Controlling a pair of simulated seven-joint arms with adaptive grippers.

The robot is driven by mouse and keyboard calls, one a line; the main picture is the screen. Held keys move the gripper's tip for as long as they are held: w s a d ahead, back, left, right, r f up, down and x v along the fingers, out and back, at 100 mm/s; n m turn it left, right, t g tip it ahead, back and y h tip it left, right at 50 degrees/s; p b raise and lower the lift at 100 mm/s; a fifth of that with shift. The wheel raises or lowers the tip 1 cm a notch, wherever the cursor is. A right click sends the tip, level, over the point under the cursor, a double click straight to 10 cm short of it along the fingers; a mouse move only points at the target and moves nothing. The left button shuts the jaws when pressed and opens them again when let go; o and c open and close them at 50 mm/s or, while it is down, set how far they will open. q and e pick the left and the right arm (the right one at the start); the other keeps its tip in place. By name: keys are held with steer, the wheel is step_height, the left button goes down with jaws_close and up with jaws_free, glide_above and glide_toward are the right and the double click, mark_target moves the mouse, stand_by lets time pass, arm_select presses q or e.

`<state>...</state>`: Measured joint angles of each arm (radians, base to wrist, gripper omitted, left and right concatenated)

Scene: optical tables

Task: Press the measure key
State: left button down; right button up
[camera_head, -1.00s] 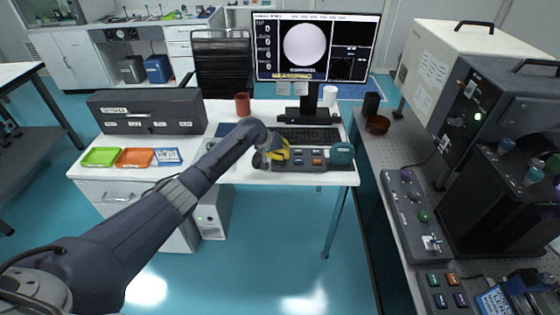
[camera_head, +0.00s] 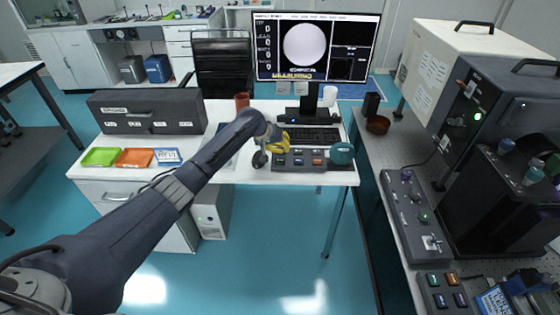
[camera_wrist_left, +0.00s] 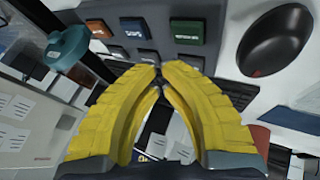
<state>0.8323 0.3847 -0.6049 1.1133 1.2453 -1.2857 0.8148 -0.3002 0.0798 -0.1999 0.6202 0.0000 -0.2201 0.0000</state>
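The grey key panel (camera_head: 290,167) lies on the white desk, with small keys in rows, among them a blue key (camera_head: 298,162) and an orange key (camera_head: 317,162). The blue key (camera_wrist_left: 133,27) and orange key (camera_wrist_left: 190,30) also show in the left wrist view. Key labels are too small to read, so I cannot tell which is the measure key. My left gripper (camera_head: 285,138) is over the panel's far left edge. Its yellow fingertips (camera_wrist_left: 160,68) meet with nothing between them, apart from the blue and orange keys. My right gripper is not in view.
A dark mouse (camera_head: 260,160) sits left of the panel and a teal knob (camera_head: 342,153) right of it. The keyboard (camera_head: 310,135) and monitor (camera_head: 316,47) stand behind. The screen shows a pale disc and yellow text that seems to read "MEASURING".

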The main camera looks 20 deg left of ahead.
arm_select(q)
steer(key=shift+r, duration=1.5)
